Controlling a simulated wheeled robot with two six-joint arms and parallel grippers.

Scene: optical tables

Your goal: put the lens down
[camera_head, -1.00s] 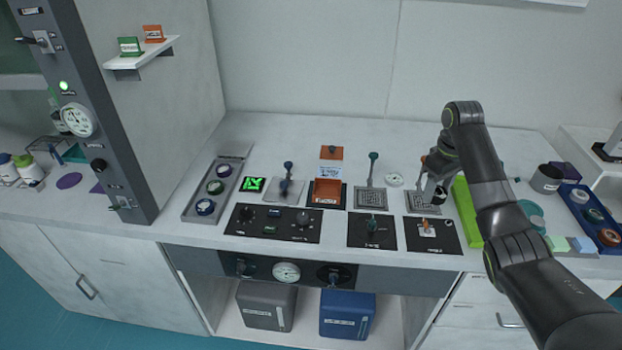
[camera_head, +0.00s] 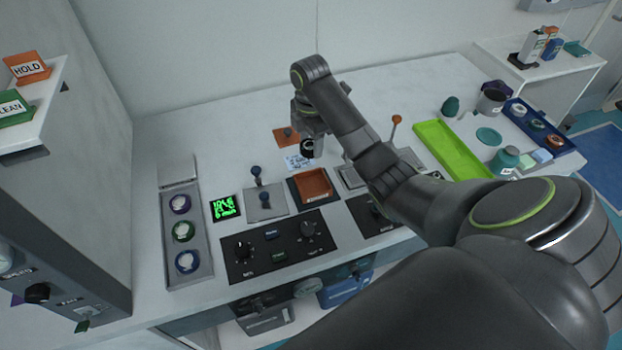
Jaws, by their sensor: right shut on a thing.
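My right gripper (camera_head: 309,133) is above the back middle of the table, shut on a small black-rimmed lens (camera_head: 307,149). The lens hangs below the fingers, in front of the orange block and over the white printed card (camera_head: 297,162). I cannot tell whether it touches anything below. A grey tray (camera_head: 170,254) at the left holds a purple ring, a green ring and a blue ring with pale centres. My left gripper is not in view.
A black knob panel (camera_head: 280,256) lies in front. A lime green tray (camera_head: 447,150) is right of my arm. The back left of the table is clear.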

